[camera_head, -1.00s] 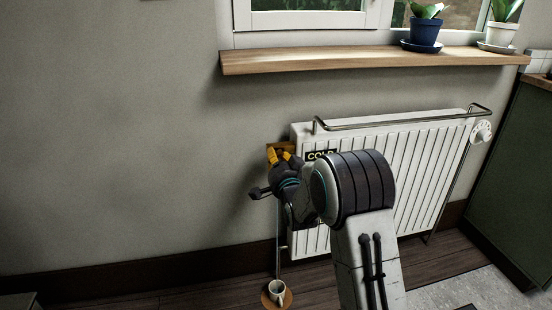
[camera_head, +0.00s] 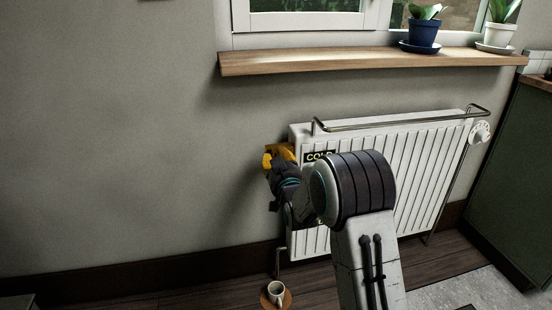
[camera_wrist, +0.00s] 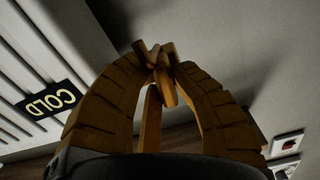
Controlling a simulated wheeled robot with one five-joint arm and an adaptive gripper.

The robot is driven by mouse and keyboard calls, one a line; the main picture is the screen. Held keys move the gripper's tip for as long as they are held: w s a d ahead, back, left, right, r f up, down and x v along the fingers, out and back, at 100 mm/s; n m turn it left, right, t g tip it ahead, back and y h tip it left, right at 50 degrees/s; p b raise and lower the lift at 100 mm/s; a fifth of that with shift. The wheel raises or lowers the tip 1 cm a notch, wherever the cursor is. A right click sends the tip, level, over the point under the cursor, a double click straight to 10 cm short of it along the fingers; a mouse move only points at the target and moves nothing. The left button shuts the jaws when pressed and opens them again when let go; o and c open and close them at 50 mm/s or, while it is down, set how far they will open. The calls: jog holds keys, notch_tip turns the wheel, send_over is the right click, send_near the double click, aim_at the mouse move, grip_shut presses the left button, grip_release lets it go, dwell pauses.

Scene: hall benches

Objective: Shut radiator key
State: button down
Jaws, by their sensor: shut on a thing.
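The radiator (camera_head: 385,175) is white and ribbed, fixed to the wall under the window; a black COLD label (camera_head: 318,156) is at its upper left and also shows in the wrist view (camera_wrist: 46,102). My gripper (camera_head: 279,155) has yellow-orange fingers and is at the radiator's upper left end. In the wrist view its fingertips (camera_wrist: 158,57) come together on a small brownish piece, the radiator key (camera_wrist: 163,88), which is hard to tell apart from the fingers. In the head view the key is hidden by my gripper.
A wooden sill (camera_head: 370,61) with a blue pot (camera_head: 424,33) and a white pot (camera_head: 498,35) runs above. A metal rail (camera_head: 390,122) tops the radiator. The wall to the left is clear.

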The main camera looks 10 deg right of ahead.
jog(key=shift+r+n, duration=0.1)
jog(key=shift+n, duration=0.8)
jog(key=c, duration=1)
grip_release()
jog(key=shift+c, duration=0.2)
jog(key=s, duration=1.2)
jog(key=shift+a, duration=0.1)
